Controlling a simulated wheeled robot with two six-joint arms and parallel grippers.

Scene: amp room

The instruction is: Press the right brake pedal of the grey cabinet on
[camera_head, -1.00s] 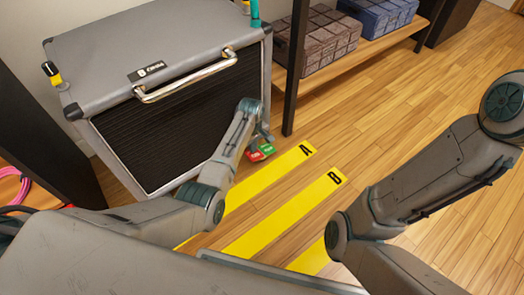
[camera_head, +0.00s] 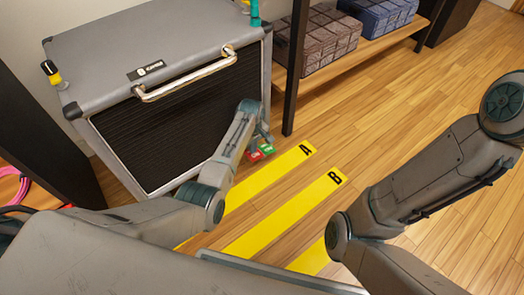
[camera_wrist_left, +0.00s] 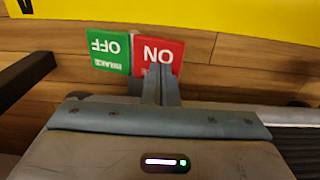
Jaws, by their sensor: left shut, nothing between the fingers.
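The grey cabinet (camera_head: 150,45) stands at the left in the head view, with a dark grille and a metal handle. Low at its right front corner is a brake pedal with a red ON part (camera_head: 254,156) and a green OFF part (camera_head: 267,149). In the left wrist view the red part (camera_wrist_left: 170,52) is right of the green part (camera_wrist_left: 108,50), their lettering upside down. My left gripper (camera_wrist_left: 160,70) is shut and empty, its fingertips overlapping the red part's lower edge. I cannot tell whether they touch it. My right gripper is out of view.
Yellow floor strips marked A (camera_head: 270,183) and B (camera_head: 290,212) lie in front of the cabinet. A wooden shelf (camera_head: 350,55) with brown and blue crates stands behind, on a dark post (camera_head: 297,70). The wooden floor at right is clear.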

